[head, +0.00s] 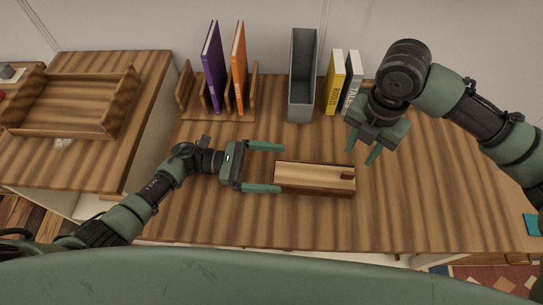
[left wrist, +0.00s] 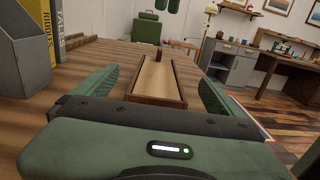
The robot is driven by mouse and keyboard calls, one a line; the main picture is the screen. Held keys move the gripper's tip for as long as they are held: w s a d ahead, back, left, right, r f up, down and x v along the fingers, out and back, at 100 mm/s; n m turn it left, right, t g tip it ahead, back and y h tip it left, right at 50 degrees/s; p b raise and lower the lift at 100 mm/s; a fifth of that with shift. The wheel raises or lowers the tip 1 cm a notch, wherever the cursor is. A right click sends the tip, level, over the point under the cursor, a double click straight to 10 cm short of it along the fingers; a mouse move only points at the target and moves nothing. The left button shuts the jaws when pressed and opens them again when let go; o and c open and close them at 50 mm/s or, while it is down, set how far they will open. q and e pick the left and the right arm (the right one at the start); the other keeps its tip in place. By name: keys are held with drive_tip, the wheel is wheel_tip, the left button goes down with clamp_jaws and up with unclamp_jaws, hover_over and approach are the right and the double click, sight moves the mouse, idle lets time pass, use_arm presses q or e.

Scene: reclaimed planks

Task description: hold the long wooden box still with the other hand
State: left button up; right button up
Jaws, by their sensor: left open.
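The long wooden box (head: 312,187) lies flat on the table, long side running left to right, with a pale top and a small dark knob (head: 347,175) near its right end. My left gripper (head: 280,168) is open at the box's left end, one finger beyond the far side and one along the near side. In the left wrist view the box (left wrist: 158,102) lies between the spread fingers, with a visible gap to each. My right gripper (head: 362,154) is open and empty, above the table just past the box's right far corner.
A wooden rack (head: 187,90) with a purple book (head: 212,68) and an orange book (head: 239,68), a grey file holder (head: 301,112), a yellow book (head: 335,82) and a grey book (head: 352,82) stand along the back. A wooden tray (head: 75,92) sits on the left counter.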

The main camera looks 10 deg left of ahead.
sight(300, 174)
use_arm(q)
drive_tip(key=shift+d+f, duration=0.3)
drive_tip(key=shift+f, duration=0.25)
drive_tip(key=shift+d+f, duration=0.25)
drive_tip(key=shift+f, duration=0.3)
drive_tip(key=shift+d, duration=3.2)
drive_tip(key=c, duration=1.7)
